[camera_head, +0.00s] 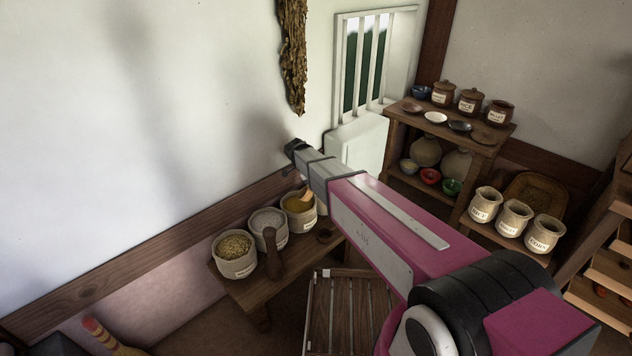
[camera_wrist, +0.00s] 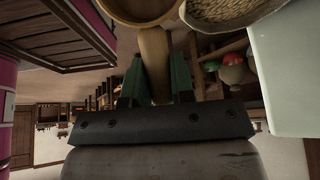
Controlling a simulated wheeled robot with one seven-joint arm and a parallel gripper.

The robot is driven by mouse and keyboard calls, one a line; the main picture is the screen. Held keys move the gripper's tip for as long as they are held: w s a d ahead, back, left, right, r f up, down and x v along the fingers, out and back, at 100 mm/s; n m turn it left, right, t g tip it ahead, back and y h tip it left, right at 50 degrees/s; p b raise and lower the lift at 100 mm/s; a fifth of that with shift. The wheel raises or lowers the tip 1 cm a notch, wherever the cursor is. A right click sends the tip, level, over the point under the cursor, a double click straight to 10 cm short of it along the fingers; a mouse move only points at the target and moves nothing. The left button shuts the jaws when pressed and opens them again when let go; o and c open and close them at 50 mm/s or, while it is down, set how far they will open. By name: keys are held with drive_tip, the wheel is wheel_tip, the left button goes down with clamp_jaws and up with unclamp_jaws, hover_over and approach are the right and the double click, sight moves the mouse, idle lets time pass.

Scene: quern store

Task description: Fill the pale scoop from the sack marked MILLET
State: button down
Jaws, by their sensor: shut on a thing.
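My gripper (camera_head: 293,148) is raised in front of the white wall, beyond the bench. In the wrist view its two dark green fingers (camera_wrist: 155,78) are shut on a pale wooden scoop (camera_wrist: 153,45) by the handle. The scoop's round bowl is cut off at the top edge, so its contents are not clear.
A dark wooden scoop (camera_head: 271,256) leans at the bench (camera_head: 258,301). More labelled sacks (camera_head: 513,216) stand low at right, beside a shelf (camera_head: 460,140) of jars and bowls. A slatted crate (camera_head: 343,310) stands before the bench. A dried bunch (camera_head: 293,50) hangs on the wall.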

drive_tip(key=shift+f, duration=2.85)
drive_tip(key=shift+s+a+f, duration=0.1)
drive_tip(key=shift+s+a, duration=0.05)
drive_tip(key=shift+a, duration=1.7)
drive_tip(key=shift+d+f+y, duration=0.15)
drive_tip(key=shift+d+y, duration=0.15)
drive_tip(key=shift+d, duration=0.1)
drive_tip(key=shift+d+f+y, duration=0.5)
drive_tip(key=shift+f+y, duration=0.15)
drive_tip(key=shift+y, duration=0.15)
drive_tip(key=d+y, duration=0.1)
drive_tip(key=y, duration=0.1)
drive_tip(key=d+y, duration=0.1)
drive_tip(key=y, duration=0.1)
drive_tip(key=shift+f+g+y, duration=0.1)
drive_tip(key=shift+g+y, duration=0.2)
wheel_tip(320, 180, up, 5)
drive_tip(key=y, duration=0.3)
hover_over(315, 201)
drive_tip(key=shift+d+r, duration=0.2)
drive_tip(key=shift+d, duration=0.1)
